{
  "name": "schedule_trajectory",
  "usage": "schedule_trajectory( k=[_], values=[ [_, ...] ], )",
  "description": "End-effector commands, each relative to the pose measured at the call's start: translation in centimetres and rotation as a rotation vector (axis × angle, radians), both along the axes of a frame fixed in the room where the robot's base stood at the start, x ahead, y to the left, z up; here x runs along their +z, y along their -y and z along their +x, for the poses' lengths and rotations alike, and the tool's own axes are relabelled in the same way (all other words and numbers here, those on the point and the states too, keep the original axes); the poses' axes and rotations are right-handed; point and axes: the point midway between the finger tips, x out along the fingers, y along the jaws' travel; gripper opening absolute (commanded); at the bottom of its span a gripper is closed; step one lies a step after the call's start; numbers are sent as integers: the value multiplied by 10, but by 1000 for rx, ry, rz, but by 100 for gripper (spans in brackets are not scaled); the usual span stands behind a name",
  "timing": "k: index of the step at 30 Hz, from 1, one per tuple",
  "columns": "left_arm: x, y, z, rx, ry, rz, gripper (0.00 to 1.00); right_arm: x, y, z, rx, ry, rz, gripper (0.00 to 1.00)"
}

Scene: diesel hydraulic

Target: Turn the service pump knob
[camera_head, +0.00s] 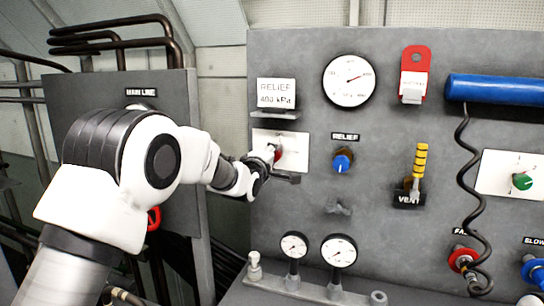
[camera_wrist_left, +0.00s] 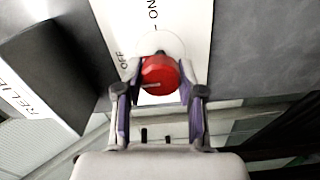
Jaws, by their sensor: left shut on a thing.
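A red knob (camera_wrist_left: 160,74) sits on a white plate marked ON and OFF, on the grey panel. In the head view the same red knob (camera_head: 277,153) shows partly behind my gripper. My left gripper (camera_head: 266,163) reaches it from the left. In the wrist view the gripper's (camera_wrist_left: 160,84) two fingers are on either side of the knob, shut on it. A pale mark on the knob's face lies roughly sideways in the wrist view. No service pump label is readable. My right gripper is not in view.
A relief sign on a small ledge (camera_head: 276,113) juts out just above the plate. A blue relief knob (camera_head: 342,162) and yellow vent handle (camera_head: 420,162) are to the right. Small gauges (camera_head: 338,251) stand below. A green knob (camera_head: 522,181) is at far right.

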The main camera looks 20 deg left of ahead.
Motion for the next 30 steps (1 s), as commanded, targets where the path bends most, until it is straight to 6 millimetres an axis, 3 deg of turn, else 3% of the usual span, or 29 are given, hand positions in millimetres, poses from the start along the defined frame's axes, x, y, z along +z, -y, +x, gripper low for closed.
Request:
schedule_trajectory(
  k=[11,12,14,25,30],
  values=[
    [7,0,0,0,13,-6,3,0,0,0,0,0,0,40],
    [7,0,0,0,13,-5,42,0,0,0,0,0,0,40],
    [7,0,0,0,13,-5,63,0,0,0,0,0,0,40],
    [3,0,-3,0,4,-5,64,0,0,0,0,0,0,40],
    [3,0,-31,-1,3,-5,64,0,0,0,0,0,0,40]
  ],
)
